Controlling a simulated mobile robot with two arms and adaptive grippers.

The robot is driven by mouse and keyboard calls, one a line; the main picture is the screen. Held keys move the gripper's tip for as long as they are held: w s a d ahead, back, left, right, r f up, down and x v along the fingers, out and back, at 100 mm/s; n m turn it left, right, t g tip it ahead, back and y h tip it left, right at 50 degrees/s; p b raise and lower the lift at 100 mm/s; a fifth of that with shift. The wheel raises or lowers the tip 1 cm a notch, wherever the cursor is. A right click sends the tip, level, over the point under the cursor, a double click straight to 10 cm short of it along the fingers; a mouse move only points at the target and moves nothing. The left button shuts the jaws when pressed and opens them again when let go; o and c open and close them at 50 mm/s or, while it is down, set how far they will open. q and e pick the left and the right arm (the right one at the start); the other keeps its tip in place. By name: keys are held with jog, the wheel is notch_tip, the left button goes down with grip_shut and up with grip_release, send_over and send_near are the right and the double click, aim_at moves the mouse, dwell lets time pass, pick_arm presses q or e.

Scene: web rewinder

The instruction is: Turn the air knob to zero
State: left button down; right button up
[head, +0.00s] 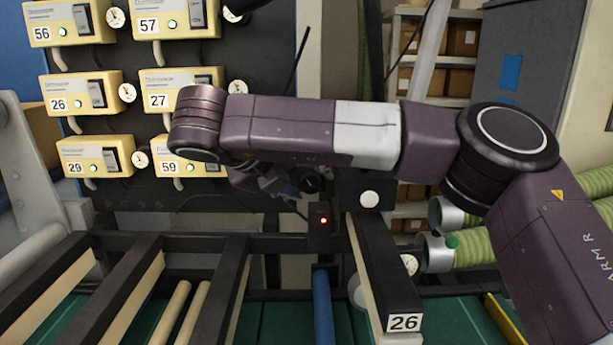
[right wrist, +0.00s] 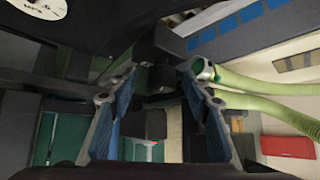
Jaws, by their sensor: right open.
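The air knob (head: 311,181) looks like a small round black knob on the dark machine front, just above a box with a lit red light (head: 323,220). My right gripper (head: 290,196) is just left of the knob in the head view, partly hidden behind my own wrist. Whether it touches the knob cannot be told. In the right wrist view the two blue-padded fingers (right wrist: 155,80) stand wide apart with nothing held between them. The knob cannot be made out clearly there. My left gripper is not in view.
Yellow control boxes (head: 180,94) with gauges fill the panel at left. A round white dial (head: 369,199) sits right of the knob. Green hoses (head: 478,252) run at right and show in the wrist view (right wrist: 270,83). Dark rails (head: 230,285) cross below.

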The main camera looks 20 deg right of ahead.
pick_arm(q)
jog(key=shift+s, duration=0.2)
pick_arm(e)
jog(key=shift+s, duration=0.1)
jog(key=shift+c, duration=0.9)
jog(key=c, duration=1)
jog(key=shift+o, duration=0.2)
jog(key=shift+a+f+n+h+b, duration=0.2)
jog(key=shift+n+h+b, duration=0.4)
jog(key=shift+h+b, duration=0.65)
pick_arm(q)
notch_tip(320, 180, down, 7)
jog(key=b, duration=0.4)
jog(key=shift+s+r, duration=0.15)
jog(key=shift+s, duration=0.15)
pick_arm(e)
jog(key=shift+n+h, duration=1.2)
jog(key=shift+h, duration=0.25)
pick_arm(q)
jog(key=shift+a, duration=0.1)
pick_arm(e)
jog(key=o, duration=1.1)
jog(key=shift+o, duration=0.2)
jog(key=shift+a, duration=0.1)
